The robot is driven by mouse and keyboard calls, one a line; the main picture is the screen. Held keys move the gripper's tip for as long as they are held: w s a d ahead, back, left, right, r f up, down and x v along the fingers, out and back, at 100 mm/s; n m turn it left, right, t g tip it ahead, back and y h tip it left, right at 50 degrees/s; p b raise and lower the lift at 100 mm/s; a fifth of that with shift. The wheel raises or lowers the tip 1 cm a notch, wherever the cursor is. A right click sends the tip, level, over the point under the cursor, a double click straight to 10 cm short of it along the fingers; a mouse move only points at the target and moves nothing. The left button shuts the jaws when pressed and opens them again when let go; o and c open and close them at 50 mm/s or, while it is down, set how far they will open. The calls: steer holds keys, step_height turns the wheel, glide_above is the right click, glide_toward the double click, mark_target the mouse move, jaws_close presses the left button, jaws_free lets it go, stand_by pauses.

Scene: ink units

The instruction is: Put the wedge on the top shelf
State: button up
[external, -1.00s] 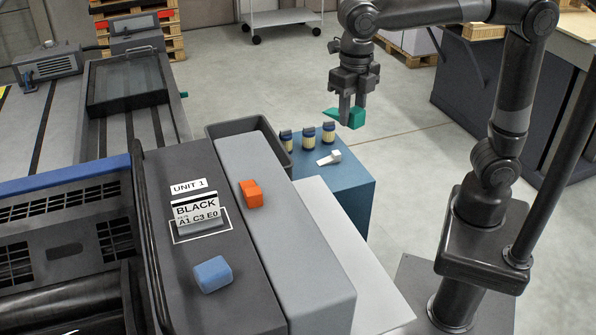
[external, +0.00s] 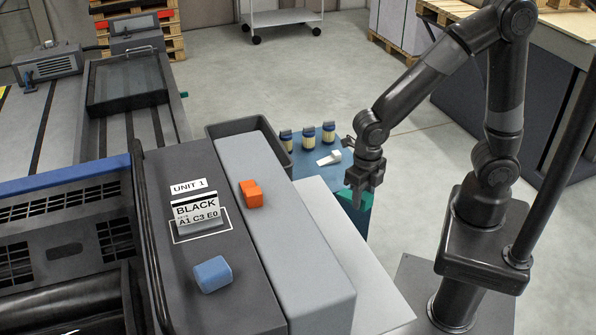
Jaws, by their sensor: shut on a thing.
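The teal wedge (external: 366,200) is in the jaws of my gripper (external: 359,195), which points down and is shut on it. The gripper hides part of the wedge. It is over the near right side of the blue cabinet (external: 318,172), close to the right edge of the pale ledge. I cannot tell whether the wedge touches anything below it.
Three small dark-capped jars (external: 308,138) and a white tool (external: 329,158) are on the blue cabinet. A dark tray (external: 237,127) is beside it. An orange block (external: 251,194), a blue block (external: 213,274) and a sign (external: 196,208) sit on the printing unit. Open floor lies behind.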

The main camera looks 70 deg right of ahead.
step_height(320, 180, down, 2)
steer(key=shift+a, duration=0.15)
glide_above(352, 270)
step_height(352, 270, down, 7)
steer(key=shift+a, duration=0.1)
steer(key=shift+f, duration=1.9)
steer(key=shift+f, duration=0.1)
steer(key=o, duration=1)
step_height(352, 270, up, 12)
steer(key=shift+r, duration=0.1)
